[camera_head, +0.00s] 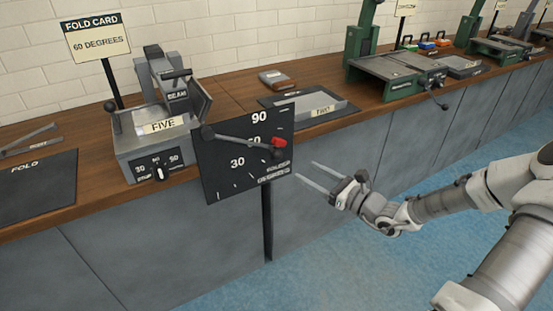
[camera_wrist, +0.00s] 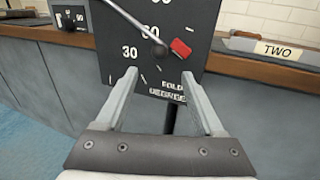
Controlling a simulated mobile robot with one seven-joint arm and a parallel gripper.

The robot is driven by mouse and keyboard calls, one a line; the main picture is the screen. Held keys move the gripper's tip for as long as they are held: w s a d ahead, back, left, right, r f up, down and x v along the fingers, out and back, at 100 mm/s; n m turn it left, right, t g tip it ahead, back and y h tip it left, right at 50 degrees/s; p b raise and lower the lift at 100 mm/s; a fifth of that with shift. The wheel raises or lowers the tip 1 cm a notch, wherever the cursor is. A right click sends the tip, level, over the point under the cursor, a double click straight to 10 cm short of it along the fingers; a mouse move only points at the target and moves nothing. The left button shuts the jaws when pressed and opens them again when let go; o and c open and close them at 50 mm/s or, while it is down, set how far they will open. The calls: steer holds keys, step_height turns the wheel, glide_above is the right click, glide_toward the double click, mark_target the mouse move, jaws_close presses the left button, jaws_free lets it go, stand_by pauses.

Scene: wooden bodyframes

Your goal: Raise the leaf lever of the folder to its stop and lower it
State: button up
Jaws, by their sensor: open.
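The folder (camera_head: 160,135) is a grey bench machine labelled FIVE, with a raised beam part on top. In front of its right side stands a black dial board (camera_head: 225,172) marked 30, 60 and 90, also in the wrist view (camera_wrist: 199,20). A grey rod, apparently the leaf lever (camera_head: 240,140), crosses the dial board, with a dark round end at each side; it also shows in the wrist view (camera_wrist: 130,20). A red marker (camera_head: 279,141) is near its right end. My gripper (camera_head: 306,170) is open and empty, right of the board, fingers pointing at it.
A sign (camera_head: 96,36) reads FOLD CARD, 60 DEGREES. A small selector knob (camera_head: 160,173) is on the folder's front. A thin dark post (camera_head: 267,220) holds the board. A tray labelled TWO (camera_head: 315,108) and green machines (camera_head: 385,75) stand along the bench. The blue floor is clear.

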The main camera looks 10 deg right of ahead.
mark_target(277, 155)
steer(key=b+x, duration=0.3)
steer(key=x, duration=0.9)
steer(key=shift+a, duration=0.1)
jaws_close()
stand_by(1.0)
